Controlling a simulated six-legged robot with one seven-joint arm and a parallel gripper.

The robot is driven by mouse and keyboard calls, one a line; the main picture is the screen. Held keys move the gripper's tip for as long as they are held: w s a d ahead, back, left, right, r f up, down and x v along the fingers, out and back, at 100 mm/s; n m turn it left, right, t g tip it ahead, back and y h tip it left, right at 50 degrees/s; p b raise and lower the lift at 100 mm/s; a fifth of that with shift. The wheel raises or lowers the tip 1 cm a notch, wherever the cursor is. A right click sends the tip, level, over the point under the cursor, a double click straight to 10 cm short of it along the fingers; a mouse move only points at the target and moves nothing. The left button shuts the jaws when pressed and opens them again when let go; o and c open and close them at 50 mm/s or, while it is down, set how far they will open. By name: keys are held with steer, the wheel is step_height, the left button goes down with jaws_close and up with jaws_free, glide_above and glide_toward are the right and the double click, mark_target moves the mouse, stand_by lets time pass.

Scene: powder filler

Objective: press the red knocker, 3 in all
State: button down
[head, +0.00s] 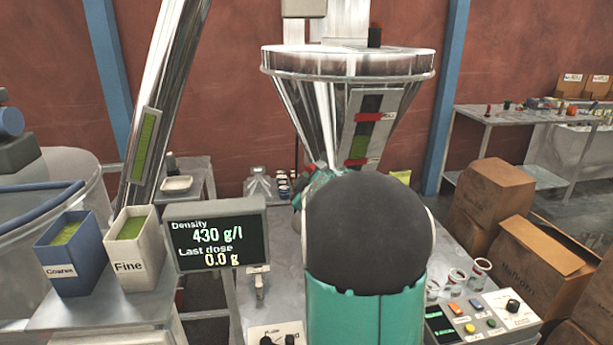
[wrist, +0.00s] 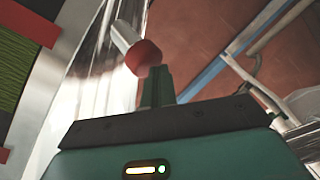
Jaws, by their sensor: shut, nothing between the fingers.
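The red knocker (wrist: 144,57) is a rounded red head on a pale rod, seen in the wrist view just beyond my fingertips. My gripper (wrist: 158,72) is shut and empty, its green fingers together. The fingertips overlap the lower edge of the red head in the picture; I cannot tell whether they touch it. In the head view my own arm covers my gripper and the knocker. The shiny steel hopper (head: 296,100) stands behind my arm, with a sight window (head: 371,128) marked by red bands.
A display (head: 217,236) reads density 430 g/l and last dose 0.0 g. Bins labelled Coarse (head: 70,270) and Fine (head: 129,266) stand at left. A button panel (head: 482,318) and glass jars (head: 479,270) are at lower right. Cardboard boxes (head: 495,192) stand beyond them.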

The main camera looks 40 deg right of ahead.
steer(key=shift+s+a, duration=0.15)
steer(key=shift+a, duration=0.45)
steer(key=shift+s+a, duration=0.15)
steer(key=shift+a, duration=0.4)
steer(key=a, duration=0.3)
steer(key=s+a, duration=0.1)
steer(key=a, duration=0.1)
stand_by(2.3)
